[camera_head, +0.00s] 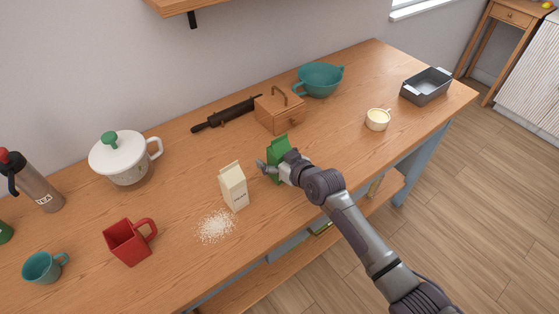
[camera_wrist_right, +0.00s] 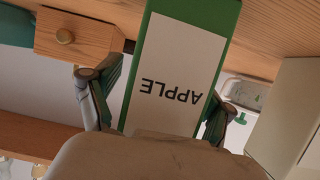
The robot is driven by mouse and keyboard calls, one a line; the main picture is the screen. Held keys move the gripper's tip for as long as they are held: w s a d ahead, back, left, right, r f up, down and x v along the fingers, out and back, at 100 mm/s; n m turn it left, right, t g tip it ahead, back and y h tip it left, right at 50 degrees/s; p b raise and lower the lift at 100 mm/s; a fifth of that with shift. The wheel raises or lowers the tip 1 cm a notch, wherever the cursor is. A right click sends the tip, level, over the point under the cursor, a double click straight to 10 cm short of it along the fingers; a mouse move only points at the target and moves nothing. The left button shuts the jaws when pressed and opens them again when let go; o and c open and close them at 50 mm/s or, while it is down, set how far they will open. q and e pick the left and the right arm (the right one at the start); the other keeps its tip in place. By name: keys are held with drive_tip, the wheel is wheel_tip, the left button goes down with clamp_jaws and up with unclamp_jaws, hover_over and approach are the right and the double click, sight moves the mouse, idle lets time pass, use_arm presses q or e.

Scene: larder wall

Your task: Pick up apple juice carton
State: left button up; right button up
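The apple juice carton (camera_head: 279,147) is green and stands upright on the wooden counter, partly hidden by my right gripper in the head view. In the right wrist view the carton (camera_wrist_right: 178,80) appears upside down, with a white label reading "APPLE". My right gripper (camera_head: 273,165) is at the carton, with one finger on each side of it. In the wrist view a narrow gap shows between the left finger and the carton, while the right finger is close to its edge; the gripper looks open around it. My left gripper is out of view.
A cream carton (camera_head: 233,186) stands just left, with spilled white grains (camera_head: 215,226) before it. A wooden box (camera_head: 280,110) and a rolling pin (camera_head: 227,113) lie behind. A teal pot (camera_head: 320,79) and a small cream cup (camera_head: 377,119) are to the right. A red mug (camera_head: 128,242) is farther left.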

drive_tip(key=c, duration=1.1)
drive_tip(key=shift+c, duration=0.3)
